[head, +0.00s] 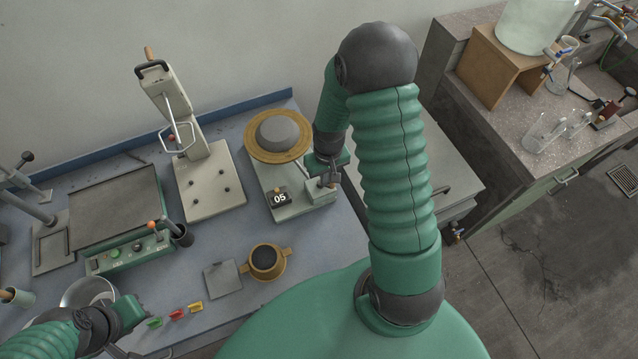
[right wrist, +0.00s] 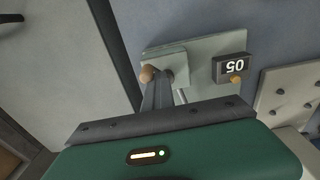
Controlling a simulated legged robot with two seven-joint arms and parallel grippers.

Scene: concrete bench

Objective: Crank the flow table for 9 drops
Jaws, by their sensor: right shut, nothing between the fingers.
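The flow table (head: 292,207) has a grey-green base and a round brass top (head: 252,150) with a grey cake (head: 279,131) on it. Its counter (head: 280,198) reads 05; it shows upside down in the right wrist view (right wrist: 232,68). My right gripper (head: 328,181) is at the crank end of the base, shut and empty. In the right wrist view, its fingers (right wrist: 157,92) are beside the crank's wooden knob (right wrist: 148,74); whether they touch it I cannot tell. My left gripper (head: 140,311) is at the bench's lower left, its jaw opening unclear.
A cream press (head: 212,180) stands left of the flow table. A brass mould (head: 264,260) and a grey plate (head: 222,279) lie in front. Small coloured pieces (head: 176,314) lie near my left gripper. A side counter (head: 500,130) with glassware is at the right.

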